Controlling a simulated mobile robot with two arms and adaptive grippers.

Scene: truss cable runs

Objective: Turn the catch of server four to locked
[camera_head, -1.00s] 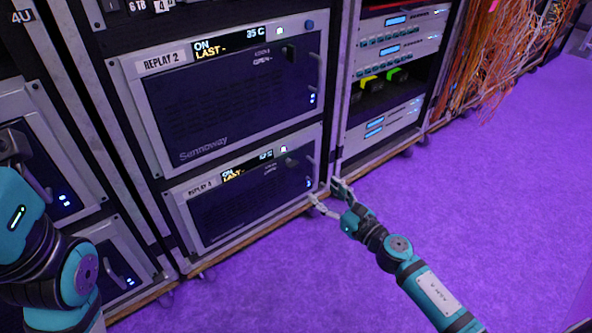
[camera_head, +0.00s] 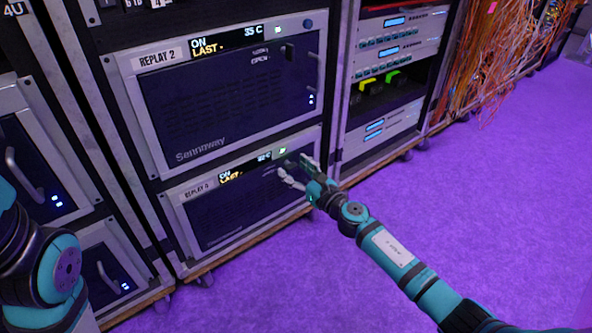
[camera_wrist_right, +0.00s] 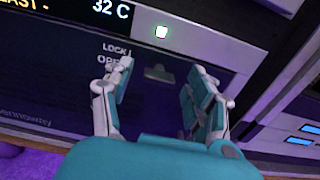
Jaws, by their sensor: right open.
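Server four is the lower unit (camera_head: 240,215), with a dark front and a REPLAY label whose number is hard to read. Its catch (camera_wrist_right: 159,74) is a small dark piece on the front panel, right of the LOCK and OPEN words (camera_wrist_right: 113,54). Which word it is set to I cannot tell. My right gripper (camera_head: 293,167) is open in front of the panel's upper right. In the right wrist view its fingers (camera_wrist_right: 160,85) stand on either side of the catch, apart from it. In the head view the gripper largely hides the catch. My left gripper is out of view.
The REPLAY 2 server (camera_head: 235,95) sits directly above, with its own catch (camera_head: 290,52) and handle. A lit green-white button (camera_wrist_right: 161,32) is just above server four's catch. Another rack (camera_head: 385,90) stands to the right. The purple floor (camera_head: 470,220) is clear.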

